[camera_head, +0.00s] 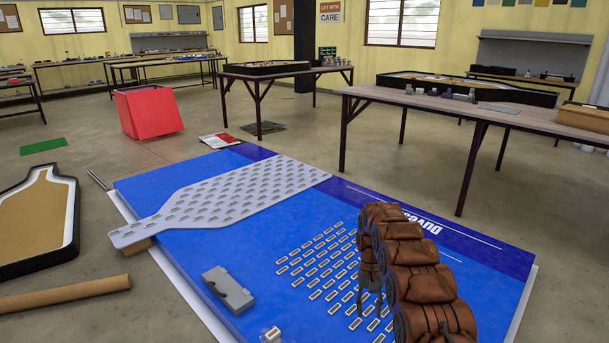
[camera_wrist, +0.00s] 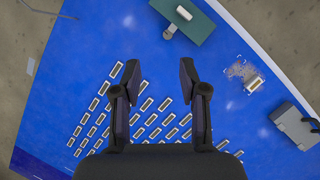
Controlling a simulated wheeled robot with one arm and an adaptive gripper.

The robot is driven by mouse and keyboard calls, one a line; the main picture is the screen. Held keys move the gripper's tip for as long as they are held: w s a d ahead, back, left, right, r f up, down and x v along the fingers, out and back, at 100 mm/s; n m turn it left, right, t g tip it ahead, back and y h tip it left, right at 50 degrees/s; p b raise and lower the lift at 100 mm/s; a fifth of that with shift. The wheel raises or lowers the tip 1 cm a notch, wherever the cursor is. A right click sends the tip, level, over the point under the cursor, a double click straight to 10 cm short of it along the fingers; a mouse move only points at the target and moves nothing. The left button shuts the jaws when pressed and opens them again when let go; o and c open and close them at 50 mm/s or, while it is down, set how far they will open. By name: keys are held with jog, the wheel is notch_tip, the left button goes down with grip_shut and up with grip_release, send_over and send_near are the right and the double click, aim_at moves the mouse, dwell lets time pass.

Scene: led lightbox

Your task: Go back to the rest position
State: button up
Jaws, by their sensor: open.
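My gripper (camera_wrist: 160,75) is open, with nothing between its two dark fingers. It hangs over the blue board, and in the head view its lower end (camera_head: 369,292) shows below my brown arm, in front of rows of small modules. The rows of pale rectangular modules (camera_head: 335,262) are also in the wrist view (camera_wrist: 150,103), around and beyond the fingers. A single white module (camera_head: 272,334) lies apart near the board's front edge and also shows in the wrist view (camera_wrist: 254,83). The arm hides part of the board's right side.
The blue board (camera_head: 190,265) carries a grey slotted bottle-shaped panel (camera_head: 160,228) and a grey notched block (camera_head: 228,290). A teal block (camera_wrist: 180,38) with a white piece on it shows in the wrist view. A cardboard tube (camera_head: 60,295) lies left.

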jog(key=s+r+p, duration=0.5)
jog(key=s+r, duration=0.1)
jog(key=r, duration=0.6)
jog(key=s+r+t+p, duration=0.1)
jog(key=s+r+p, duration=0.4)
jog(key=r, duration=0.7)
jog(key=s+r+p, duration=0.4)
jog(key=s+r, duration=0.3)
jog(key=r, duration=0.5)
jog(key=s+r+p, duration=0.6)
jog(key=s+r, duration=0.2)
jog(key=s, duration=0.6)
jog(key=s+a+r+n+t+p, duration=0.1)
jog(key=s+r+p, duration=0.6)
jog(key=s, duration=0.8)
jog(key=shift+r, duration=0.35)
